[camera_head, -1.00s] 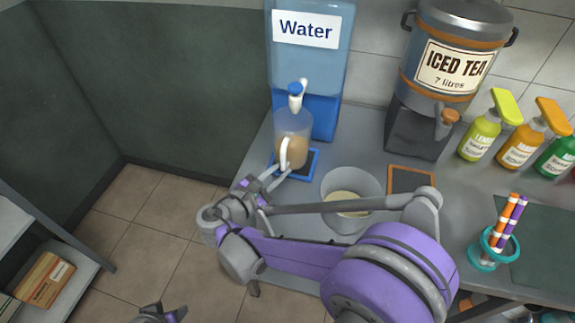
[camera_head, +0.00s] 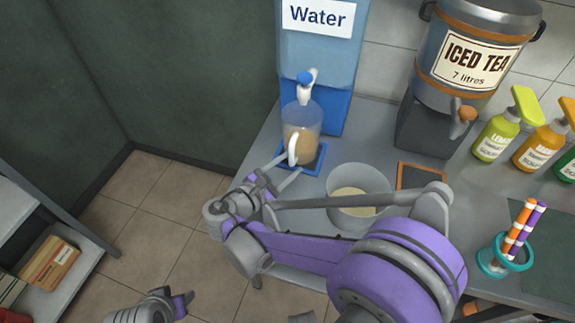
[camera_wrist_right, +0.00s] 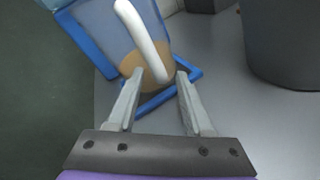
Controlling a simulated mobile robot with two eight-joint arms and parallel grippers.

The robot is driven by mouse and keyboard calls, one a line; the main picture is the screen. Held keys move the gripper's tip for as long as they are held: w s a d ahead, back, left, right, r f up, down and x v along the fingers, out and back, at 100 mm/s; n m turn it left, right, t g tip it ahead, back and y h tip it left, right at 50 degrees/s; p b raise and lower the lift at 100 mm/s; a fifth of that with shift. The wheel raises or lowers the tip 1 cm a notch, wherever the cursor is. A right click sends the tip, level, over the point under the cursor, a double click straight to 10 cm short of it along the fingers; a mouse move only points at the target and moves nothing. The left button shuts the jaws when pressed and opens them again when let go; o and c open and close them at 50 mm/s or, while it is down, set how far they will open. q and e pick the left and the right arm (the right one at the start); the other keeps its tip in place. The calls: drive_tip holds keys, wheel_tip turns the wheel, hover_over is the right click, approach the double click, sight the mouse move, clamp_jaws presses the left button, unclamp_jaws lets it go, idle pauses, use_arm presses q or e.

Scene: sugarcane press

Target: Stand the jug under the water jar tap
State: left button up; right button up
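The jug (camera_head: 303,121) is clear with a white handle and tan liquid in it. It stands upright on the blue-framed mat (camera_head: 313,167), below the tap (camera_head: 306,86) of the blue water jar (camera_head: 316,70). My right gripper (camera_head: 287,167) is at the jug's near side. In the right wrist view its fingers (camera_wrist_right: 155,88) are spread apart, with the white handle (camera_wrist_right: 143,40) in front of and between the tips; I see no grip on it. My left gripper (camera_head: 182,301) is low at the bottom left, away from the counter; its finger gap is unclear.
A grey bucket (camera_head: 358,198) with pale contents stands right of the jug, close to my right arm. The iced tea urn (camera_head: 469,55), several syrup bottles (camera_head: 497,135) and a teal straw holder (camera_head: 497,259) stand farther right. A shelf with a box (camera_head: 50,262) is at left.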

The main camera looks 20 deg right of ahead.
drive_tip(key=shift+r, duration=0.15)
drive_tip(key=shift+s+a+r, duration=0.1)
drive_tip(key=shift+s+a, duration=0.05)
drive_tip(key=shift+a, duration=0.15)
drive_tip(key=p+v, duration=0.1)
drive_tip(key=v, duration=1)
drive_tip(key=shift+s+a+r, duration=0.1)
drive_tip(key=shift+s, duration=0.05)
